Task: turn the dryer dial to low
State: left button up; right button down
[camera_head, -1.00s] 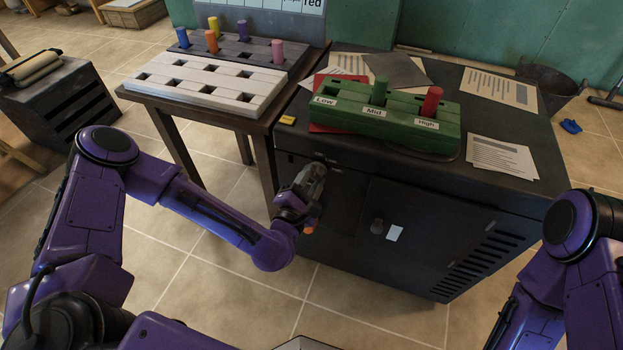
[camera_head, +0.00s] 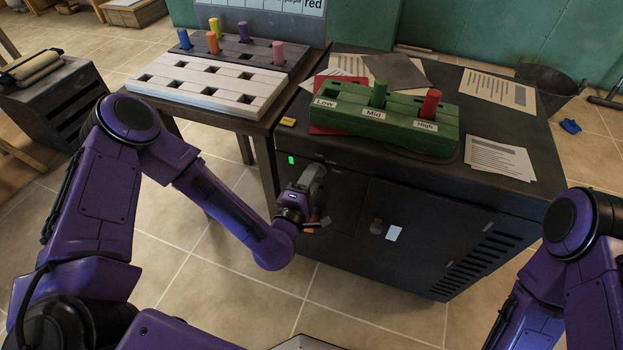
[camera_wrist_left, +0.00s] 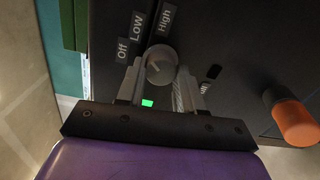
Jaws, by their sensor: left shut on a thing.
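The dryer dial (camera_wrist_left: 159,63) is a round grey knob on the dark dryer front (camera_head: 345,205), beside labels Off (camera_wrist_left: 122,50), Low (camera_wrist_left: 137,25) and High (camera_wrist_left: 165,20). My left gripper (camera_head: 315,180) reaches the upper left of that front. In the left wrist view its two fingers (camera_wrist_left: 160,72) are shut on the dial, one on each side. I cannot tell clearly which label the dial points at. A small green light (camera_head: 291,160) is lit on the dryer; it also shows between the fingers (camera_wrist_left: 147,103). My right gripper is out of view.
An orange-ended cylinder (camera_wrist_left: 294,121) stands out right of the gripper in the wrist view. A green peg block (camera_head: 400,127) and papers (camera_head: 500,157) lie on top. A peg table (camera_head: 265,128) stands left.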

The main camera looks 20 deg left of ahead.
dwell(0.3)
pick_arm(q)
jog(key=o, duration=1)
jog(key=shift+o, duration=0.2)
jog(key=s+b, duration=0.1)
jog(key=s, duration=0.9)
jog(key=shift+s+a+r+b, duration=0.15)
jog(key=shift+s+a+b, duration=0.1)
jog(key=shift+a+b, duration=0.1)
jog(key=shift+d, duration=0.1)
